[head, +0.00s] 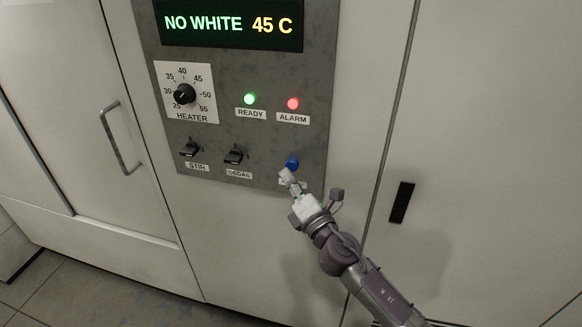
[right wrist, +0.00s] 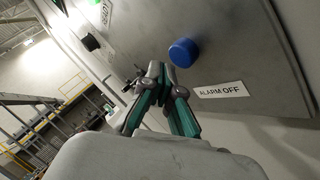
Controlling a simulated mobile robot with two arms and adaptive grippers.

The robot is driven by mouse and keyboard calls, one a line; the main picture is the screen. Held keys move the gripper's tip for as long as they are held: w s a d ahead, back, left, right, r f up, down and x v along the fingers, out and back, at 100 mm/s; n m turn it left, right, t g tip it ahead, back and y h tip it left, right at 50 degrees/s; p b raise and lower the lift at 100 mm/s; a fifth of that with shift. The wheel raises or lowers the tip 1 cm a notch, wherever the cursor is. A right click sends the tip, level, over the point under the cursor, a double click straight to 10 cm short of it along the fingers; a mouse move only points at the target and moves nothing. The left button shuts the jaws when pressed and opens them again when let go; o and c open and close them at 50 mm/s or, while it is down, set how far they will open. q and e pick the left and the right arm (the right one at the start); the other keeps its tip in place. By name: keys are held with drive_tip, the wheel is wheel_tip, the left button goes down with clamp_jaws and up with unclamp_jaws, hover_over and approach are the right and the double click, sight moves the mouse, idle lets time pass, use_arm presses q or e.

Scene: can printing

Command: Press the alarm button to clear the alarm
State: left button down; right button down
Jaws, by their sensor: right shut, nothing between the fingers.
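The blue alarm button (head: 292,163) is at the lower right of the grey control panel (head: 262,150). In the right wrist view the button (right wrist: 184,52) stands out from the panel, with an "ALARM OFF" label (right wrist: 221,90) beside it. My right gripper (head: 287,176) is shut and empty, just below the button in the head view. In the right wrist view its fingertips (right wrist: 160,70) are close to the button, with a visible gap in the picture. The red ALARM light (head: 293,104) is lit. My left gripper is not in view.
The display (head: 230,25) reads "NO WHITE 45 C". The green READY light (head: 249,99) is lit. The heater knob (head: 184,93), STIR switch (head: 189,149) and DEGAS switch (head: 236,155) sit left of the button. A door handle (head: 121,138) sticks out at left.

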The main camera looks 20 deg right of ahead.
drive_tip(key=shift+w+d, duration=0.1)
drive_tip(key=shift+w, duration=0.05)
idle(0.3)
drive_tip(key=shift+w+d, duration=0.15)
drive_tip(key=shift+w, duration=0.1)
drive_tip(key=shift+w+d, duration=0.5)
drive_tip(key=shift+w, duration=0.2)
idle(1.2)
drive_tip(key=shift+s, duration=0.1)
drive_tip(key=shift+s+a, duration=0.7)
drive_tip(key=shift+s, duration=0.3)
drive_tip(key=s+a, duration=0.1)
drive_tip(key=s, duration=0.1)
drive_tip(key=s+a, duration=0.1)
drive_tip(key=s, duration=0.1)
drive_tip(key=shift+a, duration=0.4)
